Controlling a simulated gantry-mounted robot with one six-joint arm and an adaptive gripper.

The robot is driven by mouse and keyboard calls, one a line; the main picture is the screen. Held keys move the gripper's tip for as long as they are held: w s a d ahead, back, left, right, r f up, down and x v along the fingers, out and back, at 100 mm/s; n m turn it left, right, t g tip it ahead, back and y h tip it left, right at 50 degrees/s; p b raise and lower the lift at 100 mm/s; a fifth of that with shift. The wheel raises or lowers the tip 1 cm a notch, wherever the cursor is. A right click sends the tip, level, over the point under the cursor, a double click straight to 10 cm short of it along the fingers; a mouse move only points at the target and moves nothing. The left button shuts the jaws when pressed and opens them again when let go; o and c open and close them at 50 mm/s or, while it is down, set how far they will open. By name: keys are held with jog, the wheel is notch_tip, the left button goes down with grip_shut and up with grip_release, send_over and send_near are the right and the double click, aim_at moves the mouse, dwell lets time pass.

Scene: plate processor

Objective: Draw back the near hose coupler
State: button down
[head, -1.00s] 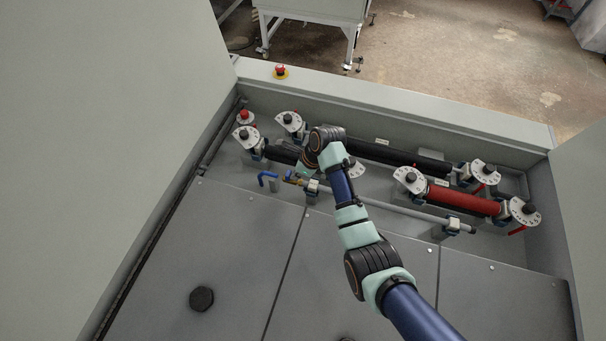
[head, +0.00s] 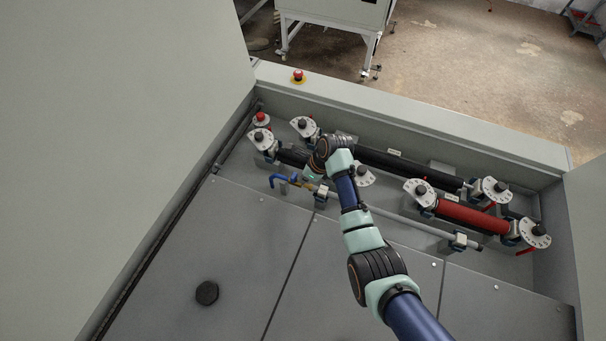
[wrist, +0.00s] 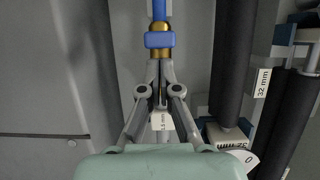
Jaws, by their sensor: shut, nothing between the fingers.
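The near hose coupler is a brass fitting (wrist: 160,28) with a blue collar (wrist: 158,40), at the top middle of the wrist view. My gripper (wrist: 161,70) is shut with nothing held. Its fingertips are just below the blue collar, in line with the fitting. I cannot tell whether they touch it. In the head view my wrist hides most of the gripper and part of the fitting.
Black rollers (head: 405,166) and a red roller (head: 472,218) with round dials lie behind and to the right. A small white size label (wrist: 161,121) shows beneath the fingers. A red emergency button (head: 298,75) sits on the back ledge.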

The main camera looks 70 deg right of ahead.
jog(key=s, duration=0.1)
jog(key=s+r+p, duration=0.1)
jog(key=s, duration=0.2)
jog(key=shift+r, duration=0.35)
jog(key=p+v, duration=0.1)
jog(key=v, duration=0.7)
jog(key=shift+w, duration=0.15)
jog(key=w+a+r+n+t+h+p, duration=0.1)
jog(key=w+a+r+n+p, duration=0.1)
jog(key=w+a+r+n, duration=0.55)
jog(key=w+a+r+n+t+h+p, duration=0.1)
jog(key=w+a+r+n+t+p, duration=0.15)
jog(key=w+a+r+n, duration=0.55)
jog(key=s+a+r+n+t+p, duration=0.1)
jog(key=a+r+n, duration=0.4)
jog(key=a, duration=0.4)
jog(key=s+a+r+n+t+y+p, duration=0.1)
jog(key=a+r+n+t+p, duration=0.1)
jog(key=a+r+n, duration=0.3)
jog(key=a+r+n+t+p, duration=0.1)
jog(key=a+r+n, duration=0.4)
jog(key=a+n, duration=0.5)
jog(key=a+t, duration=0.1)
jog(key=a, duration=0.2)
jog(key=shift+s+a+y, duration=0.35)
jog(key=shift+s+y, duration=0.05)
